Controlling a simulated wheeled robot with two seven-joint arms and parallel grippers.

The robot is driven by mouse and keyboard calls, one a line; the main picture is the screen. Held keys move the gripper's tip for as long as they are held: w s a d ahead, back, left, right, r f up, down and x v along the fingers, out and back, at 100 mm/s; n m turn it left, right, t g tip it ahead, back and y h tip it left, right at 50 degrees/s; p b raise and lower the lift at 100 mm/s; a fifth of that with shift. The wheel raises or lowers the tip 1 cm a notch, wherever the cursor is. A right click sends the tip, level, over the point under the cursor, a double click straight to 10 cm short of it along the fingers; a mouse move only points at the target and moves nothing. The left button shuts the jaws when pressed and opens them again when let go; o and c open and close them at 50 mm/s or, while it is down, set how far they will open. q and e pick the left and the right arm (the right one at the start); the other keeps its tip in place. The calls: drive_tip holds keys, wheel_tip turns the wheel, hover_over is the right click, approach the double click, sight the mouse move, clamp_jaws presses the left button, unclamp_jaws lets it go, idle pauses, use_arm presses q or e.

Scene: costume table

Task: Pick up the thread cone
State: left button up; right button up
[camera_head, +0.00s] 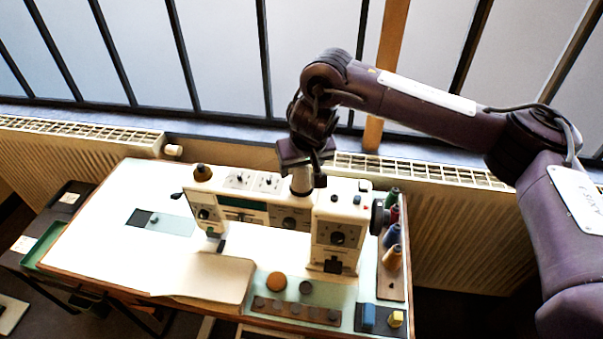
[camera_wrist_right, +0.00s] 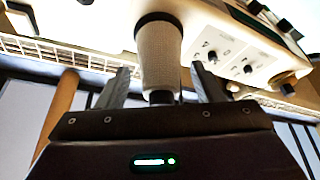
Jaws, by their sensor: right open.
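A cream, tapered thread cone (camera_wrist_right: 160,55) with dark ends shows in the right wrist view. In the head view part of the cone (camera_head: 301,184) shows below my right gripper, at the sewing machine's top. My right gripper (camera_head: 304,170) reaches down over it from the right arm. In the right wrist view the gripper (camera_wrist_right: 161,78) is open, with one finger on each side of the cone and a visible gap at both. My left gripper is not in view.
The white sewing machine (camera_head: 281,211) stands on a table (camera_head: 113,246). Several coloured spools (camera_head: 391,235) stand in a row at its right. A brown knob (camera_head: 202,173) sits at its left end. Radiators and a barred window are behind.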

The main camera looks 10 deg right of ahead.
drive_tip(key=shift+s+a+r, duration=0.1)
drive_tip(key=shift+s, duration=0.05)
drive_tip(key=c, duration=1.1)
wheel_tip(320, 180, up, 20)
